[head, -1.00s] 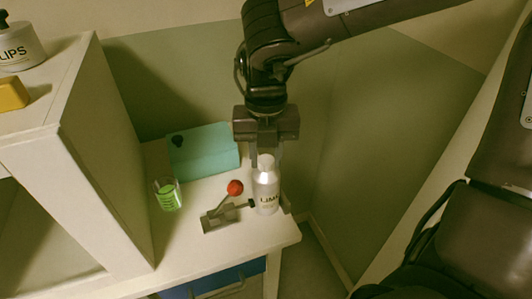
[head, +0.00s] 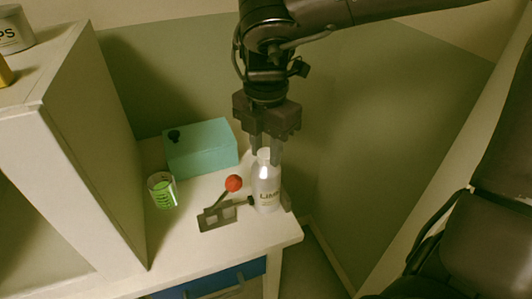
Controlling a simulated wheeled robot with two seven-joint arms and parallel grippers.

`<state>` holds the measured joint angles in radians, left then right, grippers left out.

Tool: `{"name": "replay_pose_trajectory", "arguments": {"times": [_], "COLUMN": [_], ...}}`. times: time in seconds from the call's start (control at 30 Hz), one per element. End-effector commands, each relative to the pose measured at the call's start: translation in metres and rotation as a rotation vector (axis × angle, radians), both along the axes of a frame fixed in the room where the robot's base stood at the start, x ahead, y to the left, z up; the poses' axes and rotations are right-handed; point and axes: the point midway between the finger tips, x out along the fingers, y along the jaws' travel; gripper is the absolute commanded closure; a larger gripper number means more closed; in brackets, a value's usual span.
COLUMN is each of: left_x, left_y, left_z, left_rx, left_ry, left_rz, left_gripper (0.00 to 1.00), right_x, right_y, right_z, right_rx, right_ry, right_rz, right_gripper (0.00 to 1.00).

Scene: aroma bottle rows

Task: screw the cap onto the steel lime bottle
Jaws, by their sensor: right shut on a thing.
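The steel lime bottle (head: 266,192) stands upright near the right end of the white table, its "LIME" label facing me. A toggle clamp (head: 218,216) with a red knob (head: 233,183) sits against its left side, with a jaw block just right of the bottle. My right gripper (head: 266,153) points down over the bottle top, shut on the pale cap (head: 264,156) at the bottle's neck. The fingers partly hide the cap, and I cannot tell how tightly it sits. My left gripper is out of view.
A teal box (head: 203,150) with a dark knob stands behind, and a glass with green marks (head: 162,190) stands to the left. A white shelf unit (head: 95,150) borders the left side. The table ends just right of the bottle.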

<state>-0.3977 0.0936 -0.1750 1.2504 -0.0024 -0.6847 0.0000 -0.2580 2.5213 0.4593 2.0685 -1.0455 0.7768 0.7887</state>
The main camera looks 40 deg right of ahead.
Motion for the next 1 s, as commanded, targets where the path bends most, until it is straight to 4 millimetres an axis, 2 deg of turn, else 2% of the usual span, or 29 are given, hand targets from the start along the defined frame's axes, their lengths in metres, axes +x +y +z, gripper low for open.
{"name": "replay_pose_trajectory", "arguments": {"times": [0.03, 0.5, 0.93, 0.97, 1.0], "left_x": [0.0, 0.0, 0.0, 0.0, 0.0], "left_y": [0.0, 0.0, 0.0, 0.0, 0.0], "left_z": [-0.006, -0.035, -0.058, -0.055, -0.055], "left_rx": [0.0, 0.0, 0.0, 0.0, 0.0], "left_ry": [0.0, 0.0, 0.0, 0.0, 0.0], "left_rz": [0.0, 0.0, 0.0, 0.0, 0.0], "left_gripper": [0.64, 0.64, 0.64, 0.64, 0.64], "right_x": [0.0, 0.0, 0.0, 0.0, 0.0], "right_y": [0.0, 0.0, 0.0, 0.0, 0.0], "right_z": [-0.003, -0.003, -0.003, 0.0, 0.0], "right_rx": [0.001, 0.001, 0.0, -0.001, -0.001], "right_ry": [-0.002, -0.002, 0.0, 0.0, 0.001], "right_rz": [-0.048, -0.495, -0.843, -0.838, -0.836], "right_gripper": [0.93, 0.93, 0.93, 0.66, 0.61]}}
